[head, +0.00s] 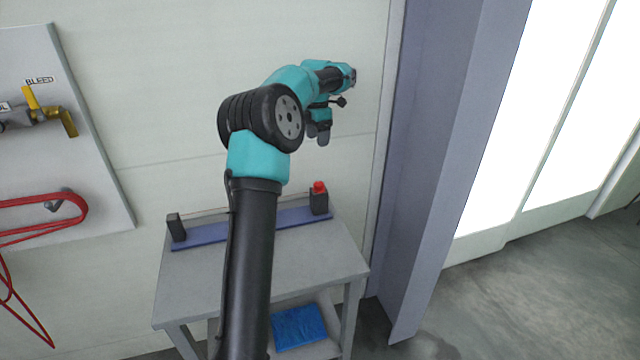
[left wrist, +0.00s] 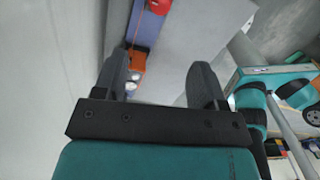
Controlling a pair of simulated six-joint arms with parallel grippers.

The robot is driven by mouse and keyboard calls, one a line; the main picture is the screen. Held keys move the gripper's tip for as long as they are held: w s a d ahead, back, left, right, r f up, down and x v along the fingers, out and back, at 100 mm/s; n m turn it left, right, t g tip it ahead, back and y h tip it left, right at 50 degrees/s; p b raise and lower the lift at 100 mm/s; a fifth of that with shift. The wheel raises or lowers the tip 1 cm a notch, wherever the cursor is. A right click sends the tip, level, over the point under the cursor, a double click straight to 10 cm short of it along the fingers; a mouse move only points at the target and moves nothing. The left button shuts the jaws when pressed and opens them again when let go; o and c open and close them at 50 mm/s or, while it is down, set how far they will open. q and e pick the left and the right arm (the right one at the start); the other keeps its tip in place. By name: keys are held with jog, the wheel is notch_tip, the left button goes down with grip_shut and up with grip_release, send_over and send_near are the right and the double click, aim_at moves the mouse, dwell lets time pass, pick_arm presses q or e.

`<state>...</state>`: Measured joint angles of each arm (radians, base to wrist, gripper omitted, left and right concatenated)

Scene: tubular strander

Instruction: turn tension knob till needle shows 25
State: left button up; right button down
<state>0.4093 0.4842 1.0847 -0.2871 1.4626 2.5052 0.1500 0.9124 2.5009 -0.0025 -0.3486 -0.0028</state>
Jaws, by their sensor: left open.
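No tension knob, dial or needle can be made out in either view. My left gripper (head: 318,132) is raised in front of the pale wall, above the back right of a small grey table. Its fingers point down. In the left wrist view the two dark fingers of my left gripper (left wrist: 158,78) stand apart with nothing between them. My right gripper cannot be made out in either view.
The grey table (head: 200,290) carries a blue rail (head: 275,219) with a black post (head: 176,227) and a red-topped black block (head: 318,203). A blue cloth-like item (head: 298,325) lies below. A wall panel (head: 85,150) holds a yellow valve (head: 45,112) and red hose (head: 70,205). A grey-blue column (head: 430,150) stands right.

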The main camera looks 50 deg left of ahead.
aim_at(319, 183)
pick_arm(q)
jog(key=f, duration=1.7)
jog(key=shift+s+d, duration=0.1)
jog(key=shift+d, duration=0.3)
jog(key=c, duration=0.9)
